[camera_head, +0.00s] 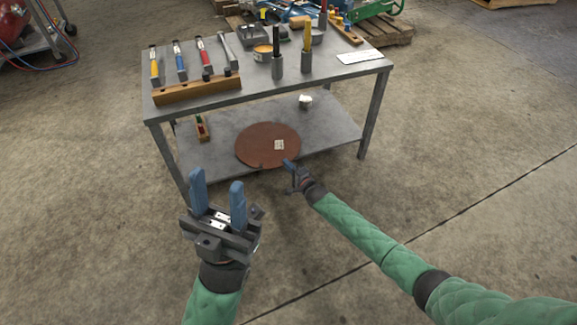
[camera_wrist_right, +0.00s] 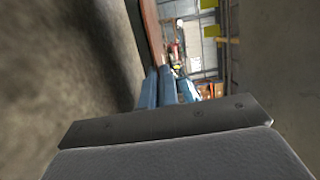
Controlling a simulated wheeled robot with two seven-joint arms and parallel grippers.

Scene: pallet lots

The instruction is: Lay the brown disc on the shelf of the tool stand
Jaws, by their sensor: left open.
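The brown disc (camera_head: 262,146) lies on the lower shelf (camera_head: 335,130) of the grey metal tool stand (camera_head: 225,97). It looks flat, with a small pale label, and its near edge reaches the shelf's front edge. My right gripper (camera_head: 289,167) is at the disc's near right edge. In the right wrist view its blue fingers (camera_wrist_right: 168,88) point at the brown disc (camera_wrist_right: 153,35), seen edge-on. Whether they grip the rim I cannot tell. My left gripper (camera_head: 217,190) is open and empty, in front of the stand's left front leg.
The stand's top holds several coloured-handled tools (camera_head: 178,62), a wooden block (camera_head: 197,88) and upright tools in holders (camera_head: 306,60). A small level-like item (camera_head: 202,128) and a white cup-like item (camera_head: 305,101) stand on the shelf. Floor to the right is clear.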

